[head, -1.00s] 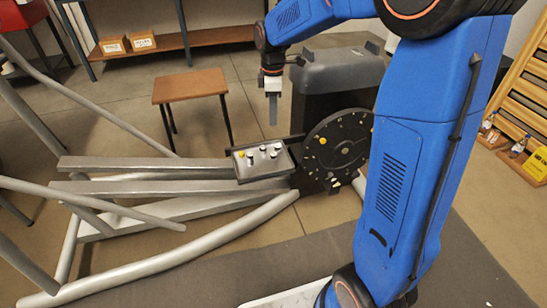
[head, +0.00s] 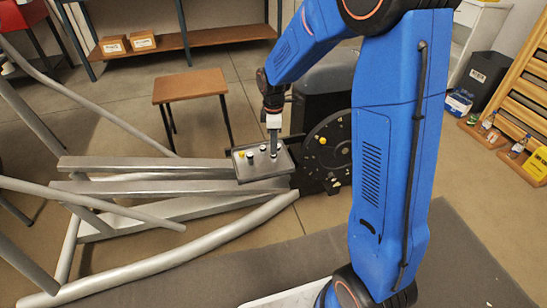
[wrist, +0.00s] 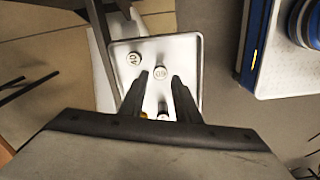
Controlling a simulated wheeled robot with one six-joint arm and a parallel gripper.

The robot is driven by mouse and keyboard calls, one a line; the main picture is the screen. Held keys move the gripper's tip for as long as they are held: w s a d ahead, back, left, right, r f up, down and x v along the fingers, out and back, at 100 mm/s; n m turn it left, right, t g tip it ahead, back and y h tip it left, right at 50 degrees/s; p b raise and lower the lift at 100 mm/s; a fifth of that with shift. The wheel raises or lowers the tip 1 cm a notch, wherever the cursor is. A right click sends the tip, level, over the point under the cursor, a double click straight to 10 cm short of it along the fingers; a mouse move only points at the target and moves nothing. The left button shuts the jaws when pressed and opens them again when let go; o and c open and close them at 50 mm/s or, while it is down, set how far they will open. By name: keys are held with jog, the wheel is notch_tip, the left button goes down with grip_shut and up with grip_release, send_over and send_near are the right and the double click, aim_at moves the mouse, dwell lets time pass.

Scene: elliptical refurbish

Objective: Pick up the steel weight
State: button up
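The small tray (head: 247,177) sits on the grey frame of the machine and also shows in the wrist view (wrist: 193,50). Several small weights stand on it: one with a pale cap (wrist: 134,58) marked with a number at the upper left, another pale-capped one (wrist: 160,73) near the middle, and a yellow one (head: 242,154) at the left. I cannot tell by look which is the steel one. My gripper (wrist: 160,77) is open, pointing down over the tray, its fingers either side of the middle weight. Whether they touch it is not clear. Other weights are partly hidden behind the fingers.
A dark disc (head: 329,142) stands right beside the tray, with a dark housing behind it. Grey tubes (head: 120,190) run left. A brown stool (head: 190,84) stands behind. A wooden rack (head: 510,100) and small bottles are at the right.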

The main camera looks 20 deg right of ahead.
aim_at(273, 157)
jog(key=shift+s+d+f, duration=0.1)
jog(key=shift+f, duration=1.85)
jog(key=shift+c, duration=0.2)
grip_shut()
jog(key=shift+r, duration=0.1)
